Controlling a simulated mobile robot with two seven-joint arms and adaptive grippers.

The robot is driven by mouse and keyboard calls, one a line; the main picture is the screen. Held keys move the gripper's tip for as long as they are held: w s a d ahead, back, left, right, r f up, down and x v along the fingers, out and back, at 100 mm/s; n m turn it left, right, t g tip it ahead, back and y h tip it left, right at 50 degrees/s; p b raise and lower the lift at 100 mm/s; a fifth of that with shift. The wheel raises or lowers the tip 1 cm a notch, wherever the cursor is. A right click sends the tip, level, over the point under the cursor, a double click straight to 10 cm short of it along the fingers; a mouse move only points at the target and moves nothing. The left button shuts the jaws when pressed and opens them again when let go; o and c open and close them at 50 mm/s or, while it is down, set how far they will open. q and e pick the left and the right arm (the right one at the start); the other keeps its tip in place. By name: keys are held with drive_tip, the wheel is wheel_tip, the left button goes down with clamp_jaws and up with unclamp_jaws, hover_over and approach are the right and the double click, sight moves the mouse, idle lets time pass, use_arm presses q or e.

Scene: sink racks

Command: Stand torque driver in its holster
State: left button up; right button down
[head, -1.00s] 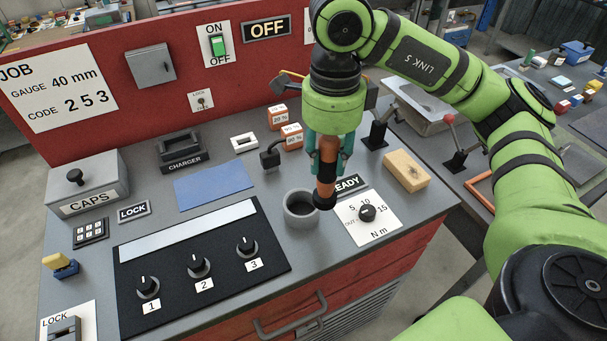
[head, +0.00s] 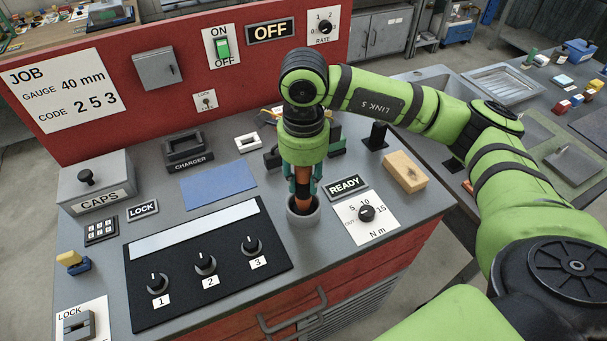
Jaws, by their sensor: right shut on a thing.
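The torque driver (head: 302,200) is orange with a black lower end. It points down, roughly upright, and its lower end is inside the grey round holster (head: 290,222) on the bench top. The holster's front wall hides the driver's tip, so I cannot tell whether it touches the bottom. My right gripper (head: 303,182) is shut on the driver from above, its teal fingers on either side just above the holster's rim. My left gripper is not in view.
The READY plate (head: 347,186) and the Nm dial panel (head: 366,216) lie right of the holster. The black knob panel (head: 210,262) lies left. A tan block (head: 405,171) sits at the right. Dark objects stand close behind my gripper. The blue mat (head: 218,183) is clear.

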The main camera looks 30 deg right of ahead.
drive_tip(key=shift+f, duration=0.15)
drive_tip(key=c, duration=0.9)
unclamp_jaws()
drive_tip(key=shift+r, duration=0.25)
drive_tip(key=shift+w+r, duration=0.1)
drive_tip(key=shift+r, duration=0.1)
wheel_tip(320, 180, up, 5)
drive_tip(key=shift+r+b, duration=0.15)
drive_tip(key=shift+b, duration=0.9)
drive_tip(key=shift+r, duration=3.1)
